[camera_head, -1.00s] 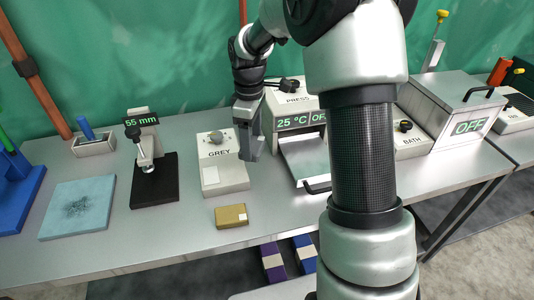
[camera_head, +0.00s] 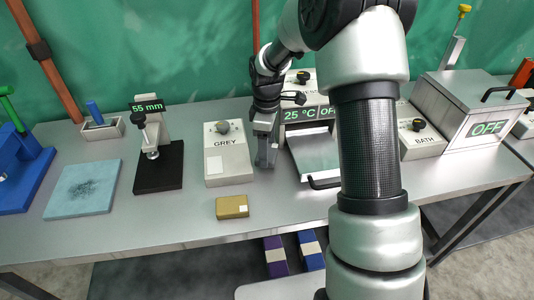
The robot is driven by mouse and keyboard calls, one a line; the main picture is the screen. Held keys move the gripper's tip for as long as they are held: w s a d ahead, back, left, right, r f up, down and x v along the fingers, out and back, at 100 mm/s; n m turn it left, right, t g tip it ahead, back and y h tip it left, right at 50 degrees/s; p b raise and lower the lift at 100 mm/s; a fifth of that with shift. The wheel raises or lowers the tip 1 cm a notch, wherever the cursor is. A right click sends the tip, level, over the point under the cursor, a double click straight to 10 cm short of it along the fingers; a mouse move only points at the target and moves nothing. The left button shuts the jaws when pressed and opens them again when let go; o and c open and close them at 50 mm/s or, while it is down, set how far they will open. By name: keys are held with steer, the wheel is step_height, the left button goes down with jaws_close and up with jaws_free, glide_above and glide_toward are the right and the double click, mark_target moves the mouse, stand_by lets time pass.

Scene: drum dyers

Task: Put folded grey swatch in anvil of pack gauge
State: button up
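The pack gauge (camera_head: 160,178) stands left of centre, with a black base, a grey post and a display reading 55 mm. Its round plunger foot (camera_head: 152,155) sits low over the base; I see no swatch there. My gripper (camera_head: 266,160) points down between the box marked GREY (camera_head: 229,172) and the press (camera_head: 312,150). Its narrow grey fingers hang close to the table. They show too small and edge-on to tell whether they are open or hold something. I cannot make out a folded grey swatch anywhere; it may be hidden at the fingers.
A gold packet (camera_head: 232,206) lies in front of the GREY box. A light blue pad (camera_head: 82,190) lies left of the gauge, with a small tray (camera_head: 102,130) behind. The bath (camera_head: 470,110) is at right, beyond my arm. The front table strip is mostly clear.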

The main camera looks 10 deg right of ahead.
steer(key=shift+f, duration=1.2)
steer(key=shift+f, duration=0.2)
steer(key=o, duration=1)
steer(key=shift+o, duration=0.2)
steer(key=shift+r, duration=0.1)
